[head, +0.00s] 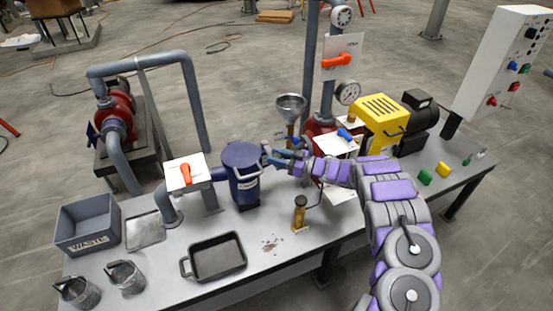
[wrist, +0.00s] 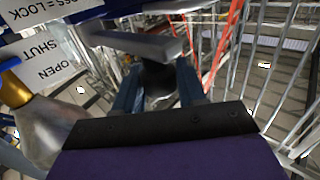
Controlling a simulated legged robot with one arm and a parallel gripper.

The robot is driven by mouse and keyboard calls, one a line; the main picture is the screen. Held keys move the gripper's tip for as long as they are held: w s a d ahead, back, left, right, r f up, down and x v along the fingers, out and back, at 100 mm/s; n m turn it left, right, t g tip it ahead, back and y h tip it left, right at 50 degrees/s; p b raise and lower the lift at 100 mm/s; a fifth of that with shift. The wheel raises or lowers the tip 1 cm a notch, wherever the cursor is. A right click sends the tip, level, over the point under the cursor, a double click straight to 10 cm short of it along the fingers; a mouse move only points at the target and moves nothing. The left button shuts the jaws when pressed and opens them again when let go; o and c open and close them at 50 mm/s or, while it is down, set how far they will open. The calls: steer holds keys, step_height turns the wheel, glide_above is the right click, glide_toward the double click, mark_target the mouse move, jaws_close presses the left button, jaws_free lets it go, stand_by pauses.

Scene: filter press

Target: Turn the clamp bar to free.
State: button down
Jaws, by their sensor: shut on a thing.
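The clamp bar (wrist: 130,42) is a grey metal bar beside the blue filter vessel in the wrist view. My gripper (wrist: 157,78) has its blue fingers on either side of a dark part under the bar's end and is shut on the clamp bar. In the head view my gripper (head: 272,156) is at the right side of the blue lidded vessel (head: 243,185). The bar is small there and its angle is hard to tell. White labels (wrist: 50,62) beside the bar read "= LOCK", "SHUT" and "OPEN"; the first is cut off.
A metal funnel (head: 291,104) stands close behind my gripper. A white plate with an orange handle (head: 186,173) is left of the vessel. A brass-coloured fitting (head: 300,212) and a black tray (head: 217,258) are in front. A yellow pump (head: 383,120) is to the right.

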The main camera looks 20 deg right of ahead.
steer(key=shift+w+d+r, duration=0.1)
steer(key=shift+d+r, duration=0.05)
steer(key=c, duration=1.1)
jaws_free()
steer(key=o, duration=0.3)
steer(key=shift+d, duration=0.1)
steer(key=p+v, duration=0.2)
steer(key=v, duration=1.5)
steer(key=shift+d, duration=0.2)
